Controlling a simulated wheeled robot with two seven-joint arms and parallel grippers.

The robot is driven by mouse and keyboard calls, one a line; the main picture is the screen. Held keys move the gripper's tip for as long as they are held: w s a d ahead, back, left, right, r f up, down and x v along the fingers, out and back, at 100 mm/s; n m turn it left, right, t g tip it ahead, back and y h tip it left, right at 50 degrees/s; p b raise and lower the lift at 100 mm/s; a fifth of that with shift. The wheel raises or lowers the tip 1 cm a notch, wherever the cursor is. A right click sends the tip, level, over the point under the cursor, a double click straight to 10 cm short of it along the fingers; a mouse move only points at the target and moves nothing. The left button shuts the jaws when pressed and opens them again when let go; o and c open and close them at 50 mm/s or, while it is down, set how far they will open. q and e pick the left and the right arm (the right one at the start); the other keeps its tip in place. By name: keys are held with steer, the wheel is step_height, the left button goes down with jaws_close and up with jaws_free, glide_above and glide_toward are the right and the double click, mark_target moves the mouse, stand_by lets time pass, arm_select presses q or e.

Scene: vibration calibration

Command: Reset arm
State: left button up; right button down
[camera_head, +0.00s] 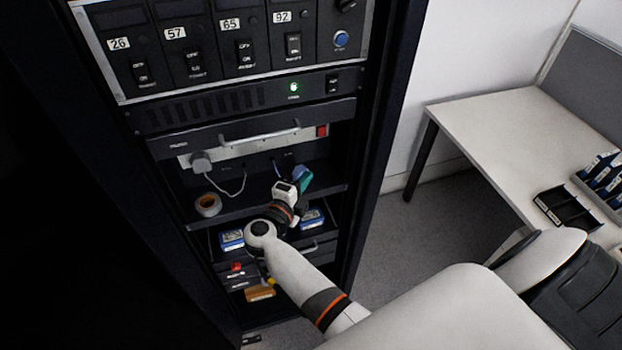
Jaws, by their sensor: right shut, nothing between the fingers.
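My right arm reaches in from the lower right to the open shelves of the black rack (385,150). Its white wrist and right gripper (287,189) are at the upper shelf, in front of a small teal and blue item (303,177). The gripper is small here and its fingers are hard to make out; it is shut with nothing held. I cannot tell whether it touches the teal item. My left gripper is not in view.
The panel with numbered switches (220,45) is above. A tape roll (208,205) and a plug with a cable (201,162) are left of my gripper. Blue boxes (231,240) sit lower. A white desk (510,125) with a black tray (566,209) stands right; floor shows between.

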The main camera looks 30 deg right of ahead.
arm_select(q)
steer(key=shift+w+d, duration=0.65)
arm_select(e)
steer(key=shift+s+f, duration=0.15)
steer(key=shift+f, duration=0.05)
